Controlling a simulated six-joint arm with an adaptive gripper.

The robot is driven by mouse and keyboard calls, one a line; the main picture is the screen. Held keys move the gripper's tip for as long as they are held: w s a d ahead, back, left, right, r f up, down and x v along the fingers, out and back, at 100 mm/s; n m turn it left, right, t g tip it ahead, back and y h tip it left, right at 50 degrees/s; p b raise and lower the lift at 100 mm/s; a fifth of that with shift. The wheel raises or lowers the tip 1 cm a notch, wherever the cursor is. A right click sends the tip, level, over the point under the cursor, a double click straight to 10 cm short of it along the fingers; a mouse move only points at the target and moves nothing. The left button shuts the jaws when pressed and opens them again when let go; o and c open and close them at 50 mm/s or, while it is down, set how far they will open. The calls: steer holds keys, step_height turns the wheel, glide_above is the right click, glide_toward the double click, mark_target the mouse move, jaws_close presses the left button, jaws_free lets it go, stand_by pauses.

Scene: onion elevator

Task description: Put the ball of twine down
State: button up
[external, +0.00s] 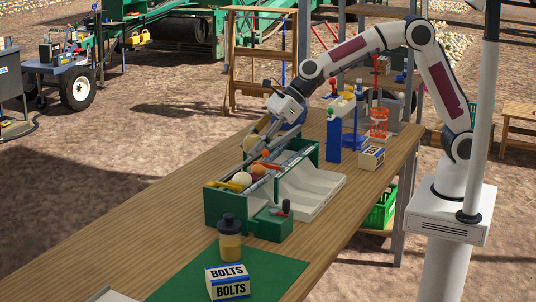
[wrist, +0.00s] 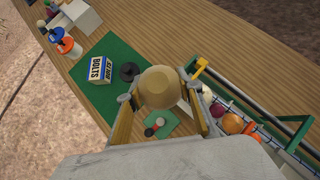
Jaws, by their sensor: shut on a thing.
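The ball of twine (wrist: 160,88) is tan and round. My gripper (wrist: 160,108) is shut on it, with one finger on each side, in the wrist view.
Bare tabletop (external: 130,240) lies left of the toolbox.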

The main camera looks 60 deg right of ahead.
mark_target(261, 155)
steer(key=shift+s+d+f+n+g+y, duration=0.15)
steer(key=shift+s+f+n+g+y, duration=0.3)
steer(key=shift+s+f+n, duration=0.6)
steer(key=s+d+f+n+g, duration=0.1)
steer(key=s+f+n+g, duration=0.2)
steer(key=s+f, duration=0.3)
steer(key=s+d+f+n+g, duration=0.2)
steer(key=s+f+n+g, duration=0.2)
steer(key=s, duration=0.6)
step_height(261, 155, down, 3)
steer(key=shift+s+d+f+n+y, duration=0.15)
steer(key=shift+s+d+n+y, duration=0.15)
steer(key=shift+n, duration=0.75)
steer(key=shift+w+f+g, duration=0.1)
steer(key=shift+g, duration=0.15)
steer(key=shift+f, duration=3)
steer(key=shift+f, duration=1.9)
steer(key=shift+f, duration=0.1)
steer(key=o, duration=1.1)
